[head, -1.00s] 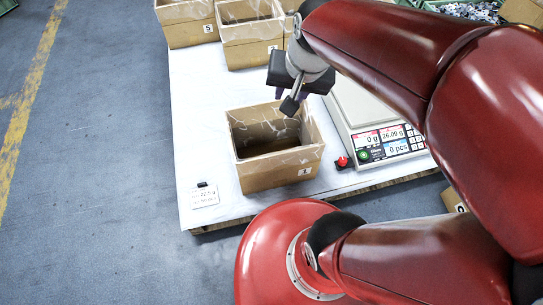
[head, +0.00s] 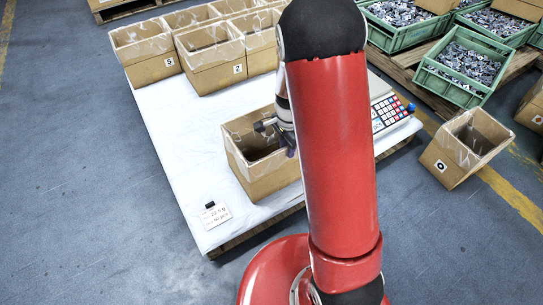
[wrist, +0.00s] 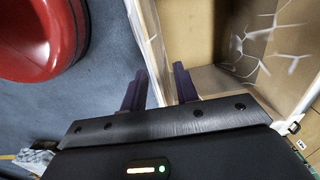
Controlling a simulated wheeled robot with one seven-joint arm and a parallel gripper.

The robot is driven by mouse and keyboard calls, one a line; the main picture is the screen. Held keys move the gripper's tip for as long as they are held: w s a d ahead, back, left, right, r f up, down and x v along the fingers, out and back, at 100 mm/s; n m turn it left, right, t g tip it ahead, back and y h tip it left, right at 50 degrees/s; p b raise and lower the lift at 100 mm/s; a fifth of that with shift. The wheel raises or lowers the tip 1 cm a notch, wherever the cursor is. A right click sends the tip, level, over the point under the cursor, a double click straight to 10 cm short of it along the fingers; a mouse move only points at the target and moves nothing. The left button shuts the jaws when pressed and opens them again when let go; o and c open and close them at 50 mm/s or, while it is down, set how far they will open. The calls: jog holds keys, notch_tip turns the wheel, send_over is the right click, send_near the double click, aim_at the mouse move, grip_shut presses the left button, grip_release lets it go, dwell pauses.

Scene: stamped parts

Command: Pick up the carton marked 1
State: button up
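The carton marked 1 (head: 248,172) is an open-topped brown box near the front edge of the white-covered table. Its number is hidden behind my arm now. My gripper (head: 277,140) is at the carton's top, partly hidden by my arm. In the wrist view, the two dark fingers of my gripper (wrist: 160,88) are apart. One wall of the carton (wrist: 148,40) runs between them, with the left finger outside and the right finger on the inner side. I see no clear grip on the wall. The carton stands upright on the table.
Several cartons, one marked 2 (head: 215,75) and one marked 5 (head: 152,70), stand at the table's back. A scale (head: 390,112) is behind my arm. A label card (head: 214,214) lies front left. A carton marked 0 (head: 455,165) and green crates (head: 480,97) are right.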

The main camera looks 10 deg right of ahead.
notch_tip(320, 180, down, 6)
jog(key=shift+s+r+b, duration=0.1)
jog(key=shift+r+b, duration=0.15)
jog(key=shift+b, duration=0.1)
grip_shut()
dwell(1.3)
